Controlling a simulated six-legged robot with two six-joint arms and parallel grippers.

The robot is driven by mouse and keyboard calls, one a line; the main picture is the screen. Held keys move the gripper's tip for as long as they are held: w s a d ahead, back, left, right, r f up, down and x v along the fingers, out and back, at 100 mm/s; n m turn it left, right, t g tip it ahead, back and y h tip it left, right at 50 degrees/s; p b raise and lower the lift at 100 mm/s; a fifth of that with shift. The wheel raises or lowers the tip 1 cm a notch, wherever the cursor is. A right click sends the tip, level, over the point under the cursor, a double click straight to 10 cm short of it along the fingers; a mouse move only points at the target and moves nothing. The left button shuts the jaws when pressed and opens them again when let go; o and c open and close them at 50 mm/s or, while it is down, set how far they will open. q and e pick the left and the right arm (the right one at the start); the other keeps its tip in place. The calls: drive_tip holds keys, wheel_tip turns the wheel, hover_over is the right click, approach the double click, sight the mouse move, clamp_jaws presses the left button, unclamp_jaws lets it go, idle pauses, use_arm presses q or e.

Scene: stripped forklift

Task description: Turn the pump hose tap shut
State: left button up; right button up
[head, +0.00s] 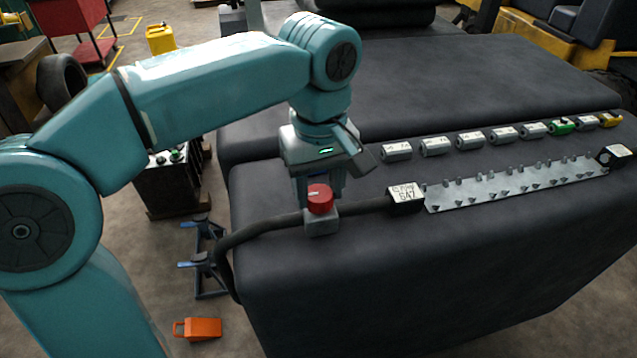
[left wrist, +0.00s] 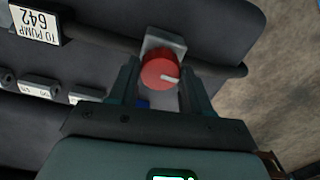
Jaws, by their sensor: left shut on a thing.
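The tap is a red round knob (head: 319,198) with a pale mark, on a grey block (head: 321,222) set in the black hose (head: 265,226). In the left wrist view the red knob (left wrist: 160,71) sits between my fingers, its pale mark pointing right, roughly along the hose. My left gripper (head: 318,187) reaches down to the knob from above and behind and is shut on it. Its fingers (left wrist: 160,78) stand on both sides of the knob. A label block (head: 405,199) reading "TO PUMP" sits on the hose to the right. My right gripper is not in view.
A studded metal strip (head: 515,184) lies right of the label block. Behind it is a row of grey, green (head: 562,126) and yellow (head: 610,119) blocks.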

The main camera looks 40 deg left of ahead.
use_arm(q)
drive_tip(key=shift+r, duration=0.1)
drive_tip(key=m+p, duration=0.1)
drive_tip(key=m, duration=0.3)
drive_tip(key=shift+r, duration=0.1)
drive_tip(key=m+p, duration=0.1)
drive_tip(key=m, duration=0.3)
drive_tip(key=shift+m+p, duration=0.35)
drive_tip(key=shift+m, duration=0.05)
drive_tip(key=m+p, duration=0.1)
drive_tip(key=m, duration=0.3)
drive_tip(key=shift+m, duration=0.3)
drive_tip(key=shift+m+p, duration=0.4)
drive_tip(key=shift+m, duration=1.6)
